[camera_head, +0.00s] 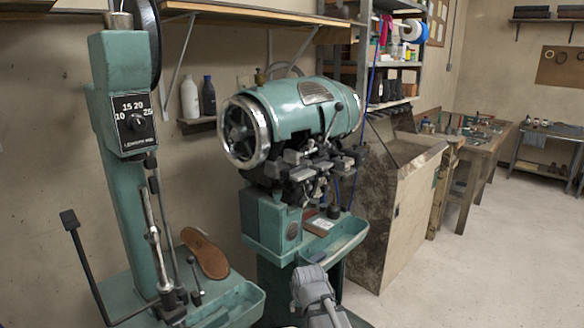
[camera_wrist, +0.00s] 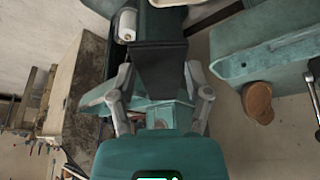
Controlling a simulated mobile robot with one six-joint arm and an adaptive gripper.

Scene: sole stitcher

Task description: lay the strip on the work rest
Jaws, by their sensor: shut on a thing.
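My gripper (camera_wrist: 158,72) shows in the wrist view with one grey finger on each side of a dark block-like shape. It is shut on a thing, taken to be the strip. In the head view a grey part of my arm (camera_head: 312,287) is low in the middle, in front of the stitcher. The green stitcher (camera_head: 318,108) stands at the centre. Its steel work parts (camera_head: 312,165), where the work rest appears to be, sit under the drum, and no strip can be seen on them.
A green tray (camera_head: 337,240) juts out below the stitcher head with a small reddish box (camera_head: 320,226) in it. A green machine (camera_head: 125,160) with a lever stands at left, a brown sole (camera_head: 205,254) beside it. A worn cabinet (camera_head: 400,205) stands at right. Floor is free at right.

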